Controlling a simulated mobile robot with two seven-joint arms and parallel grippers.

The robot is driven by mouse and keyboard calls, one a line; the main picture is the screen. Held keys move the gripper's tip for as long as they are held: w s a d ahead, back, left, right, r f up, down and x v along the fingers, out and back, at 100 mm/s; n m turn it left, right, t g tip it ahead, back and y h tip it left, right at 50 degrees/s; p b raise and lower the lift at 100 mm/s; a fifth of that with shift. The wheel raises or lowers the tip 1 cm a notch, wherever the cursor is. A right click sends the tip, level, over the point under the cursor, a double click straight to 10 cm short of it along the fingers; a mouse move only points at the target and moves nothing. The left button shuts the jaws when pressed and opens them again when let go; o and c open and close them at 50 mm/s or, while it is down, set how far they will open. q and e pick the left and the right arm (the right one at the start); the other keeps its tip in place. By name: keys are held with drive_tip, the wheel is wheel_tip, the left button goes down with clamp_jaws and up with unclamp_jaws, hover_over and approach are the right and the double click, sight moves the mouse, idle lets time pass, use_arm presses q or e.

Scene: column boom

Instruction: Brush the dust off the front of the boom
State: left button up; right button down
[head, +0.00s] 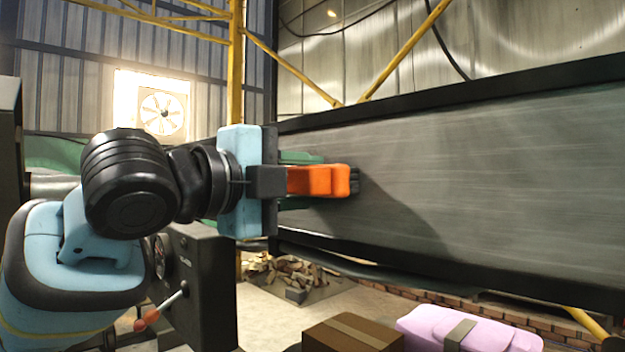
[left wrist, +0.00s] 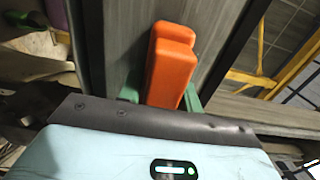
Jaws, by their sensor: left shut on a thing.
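The boom (head: 480,180) is a long grey panel with black top and bottom edges, running from the middle to the right of the head view. Its face has pale streaks; I cannot tell which are dust. My left gripper (head: 300,180) is at the boom's left end, its green fingers shut on an orange brush (head: 325,180). Dark bristles show at the brush's right end, over the boom's face; I cannot tell whether they touch it. The brush (left wrist: 172,65) also shows between the fingers in the left wrist view, with the boom (left wrist: 115,40) behind it. My right gripper is out of view.
A dark box with a gauge and a red-tipped lever (head: 160,308) stands at lower left. A brown box (head: 350,335) and a pink case (head: 490,335) sit below the boom. Yellow braces (head: 405,50) rise behind it. The space before the boom's right part looks clear.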

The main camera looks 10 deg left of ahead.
use_arm(q)
drive_tip(key=shift+w+a, duration=0.55)
drive_tip(key=shift+a, duration=0.2)
drive_tip(key=shift+w+a, duration=1.15)
drive_tip(key=shift+a, duration=0.2)
drive_tip(key=shift+r, duration=0.65)
drive_tip(key=shift+s+d, duration=0.1)
drive_tip(key=shift+s, duration=0.05)
drive_tip(key=shift+s+d, duration=0.5)
drive_tip(key=shift+d, duration=0.2)
drive_tip(key=shift+s+d, duration=0.5)
drive_tip(key=shift+d, duration=0.15)
drive_tip(key=shift+s+d, duration=1.15)
drive_tip(key=shift+d, duration=0.3)
